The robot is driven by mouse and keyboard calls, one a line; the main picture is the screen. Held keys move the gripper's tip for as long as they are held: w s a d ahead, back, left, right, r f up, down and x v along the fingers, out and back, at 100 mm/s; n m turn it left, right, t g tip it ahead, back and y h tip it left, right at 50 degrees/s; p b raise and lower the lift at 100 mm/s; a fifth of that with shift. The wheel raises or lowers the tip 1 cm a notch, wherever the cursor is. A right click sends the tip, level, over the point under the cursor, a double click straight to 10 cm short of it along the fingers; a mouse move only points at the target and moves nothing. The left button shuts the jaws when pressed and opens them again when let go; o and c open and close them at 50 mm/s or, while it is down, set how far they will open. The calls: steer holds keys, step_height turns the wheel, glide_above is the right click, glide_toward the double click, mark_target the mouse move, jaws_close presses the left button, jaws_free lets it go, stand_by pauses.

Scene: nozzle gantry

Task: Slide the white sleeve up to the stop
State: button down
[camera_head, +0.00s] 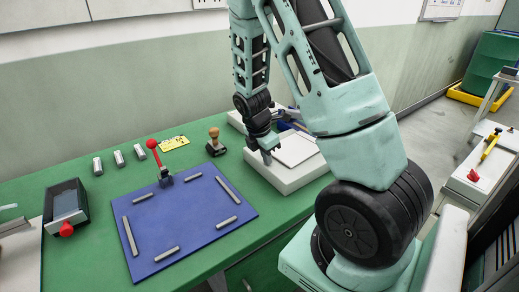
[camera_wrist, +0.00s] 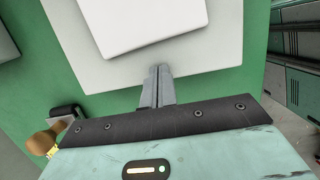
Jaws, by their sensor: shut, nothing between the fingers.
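A white block (camera_head: 285,180) with a thin white plate (camera_head: 296,149) on top stands at the right end of the green table. It is the likeliest match for the white sleeve, but I cannot tell for sure. The wrist view shows the pale block (camera_wrist: 215,72) and the plate (camera_wrist: 140,22). My gripper (camera_head: 267,159) points down at the block's left part, beside the plate. In the wrist view my fingers (camera_wrist: 162,72) are together and empty, over the block near the plate's edge. Whether they touch the block is unclear. I can make out no stop.
A wooden-handled stamp (camera_head: 215,142) stands just left of the block. A blue board (camera_head: 180,225) with grey bars and a red-knobbed lever (camera_head: 155,152) lies left of centre. Small grey blocks (camera_head: 118,158) and a dark box (camera_head: 65,205) are further left. My arm hides part of the table's back right.

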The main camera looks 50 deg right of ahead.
mark_target(286, 153)
steer(key=shift+s+d, duration=0.25)
steer(key=shift+d, duration=0.7)
steer(key=shift+s+d+p, duration=0.2)
steer(key=shift+d+p, duration=0.1)
steer(key=shift+d, duration=0.6)
steer(key=shift+s+d+p, duration=0.25)
steer(key=shift+d, duration=0.65)
steer(key=shift+s+d+p, duration=0.2)
steer(key=shift+d+p, duration=0.1)
steer(key=shift+d, duration=0.6)
steer(key=a, duration=0.1)
steer(key=w+a, duration=0.1)
steer(key=a, duration=0.2)
steer(key=shift+w+a+r+p, duration=0.2)
steer(key=shift+r+p, duration=0.1)
steer(key=shift+p, duration=0.1)
steer(key=b+v, duration=0.1)
steer(key=v, duration=0.8)
steer(key=shift+r, duration=0.25)
